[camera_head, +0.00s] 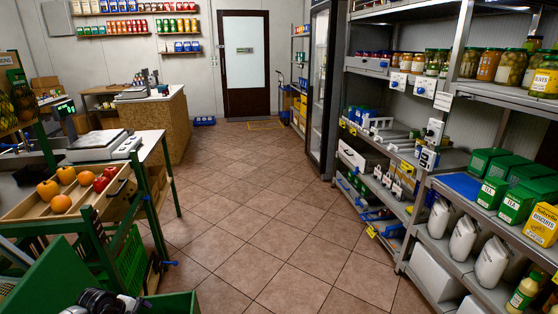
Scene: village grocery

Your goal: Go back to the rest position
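No gripper fingers of mine show in the head view. A dark and silver mechanical piece shows at the bottom left edge, over green crates; I cannot tell whether it is part of my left arm. Nothing of my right arm shows. The task names no object of its own.
The tiled floor (250,200) is clear down the middle to the dark-framed door (246,64). A wooden tray (32,207) of oranges and red fruit stands left, near a scale (97,140). Metal shelving (470,92) with jars, green boxes and a yellow biscuit box (541,225) lines the right.

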